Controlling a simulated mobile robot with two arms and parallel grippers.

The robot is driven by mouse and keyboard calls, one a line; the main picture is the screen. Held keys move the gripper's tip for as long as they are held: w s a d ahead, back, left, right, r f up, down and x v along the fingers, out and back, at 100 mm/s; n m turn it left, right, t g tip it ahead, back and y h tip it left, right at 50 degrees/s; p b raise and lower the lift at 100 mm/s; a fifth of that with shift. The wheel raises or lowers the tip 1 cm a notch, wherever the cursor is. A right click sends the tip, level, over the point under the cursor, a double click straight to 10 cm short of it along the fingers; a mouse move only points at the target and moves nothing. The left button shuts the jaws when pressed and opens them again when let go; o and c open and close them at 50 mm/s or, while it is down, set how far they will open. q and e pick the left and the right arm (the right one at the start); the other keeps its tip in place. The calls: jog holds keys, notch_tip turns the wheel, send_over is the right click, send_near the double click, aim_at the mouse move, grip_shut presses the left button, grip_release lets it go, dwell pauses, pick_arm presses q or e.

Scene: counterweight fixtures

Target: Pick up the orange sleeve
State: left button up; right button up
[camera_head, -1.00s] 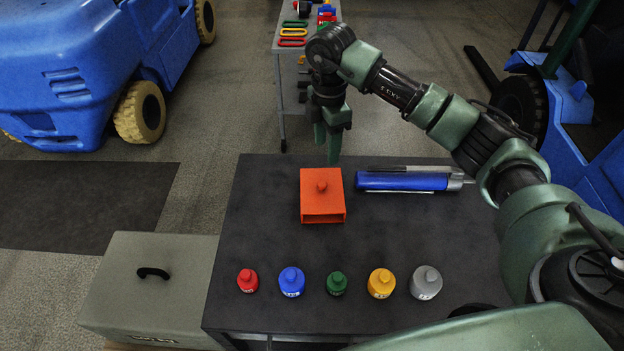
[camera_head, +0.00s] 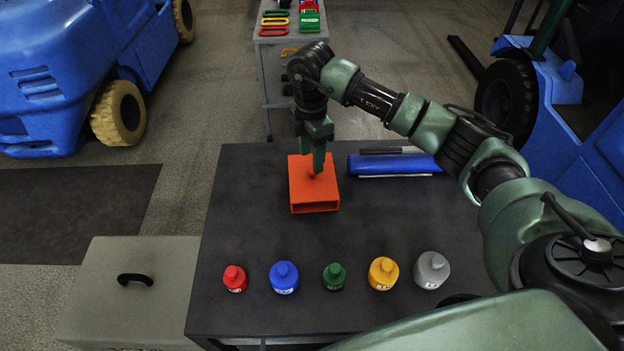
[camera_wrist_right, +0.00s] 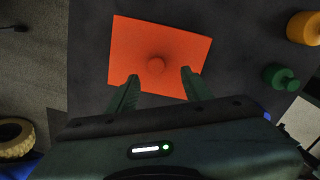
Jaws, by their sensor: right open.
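The orange sleeve (camera_head: 312,190) is a flat box-like piece with an open slot at its near end and a small round knob on top. In the right wrist view the sleeve (camera_wrist_right: 160,55) lies beyond the two spread fingers. The right gripper (camera_wrist_right: 160,80) is open and empty, with the knob ahead between its fingertips. Whether a fingertip touches the sleeve is unclear. My left gripper is not in view.
On the dark table (camera_head: 240,220), red (camera_head: 234,279), blue (camera_head: 284,278), green (camera_head: 334,276), yellow (camera_head: 383,273) and grey (camera_head: 431,270) weights stand in a front row. A grey case (camera_head: 135,285) stands left. The table's left part is clear.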

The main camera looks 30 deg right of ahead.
aim_at(312, 179)
jog(key=f, duration=0.1)
jog(key=f+p, duration=0.1)
jog(key=f, duration=0.1)
jog(key=shift+w+d+f+p, duration=0.2)
jog(key=shift+d+f+p, duration=0.05)
jog(key=shift+f+p, duration=0.15)
jog(key=shift+f, duration=0.65)
grip_shut()
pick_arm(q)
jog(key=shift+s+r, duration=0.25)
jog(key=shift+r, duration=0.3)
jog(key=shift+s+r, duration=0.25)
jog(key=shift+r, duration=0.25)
pick_arm(e)
jog(key=shift+r, duration=0.1)
jog(key=shift+w, duration=0.1)
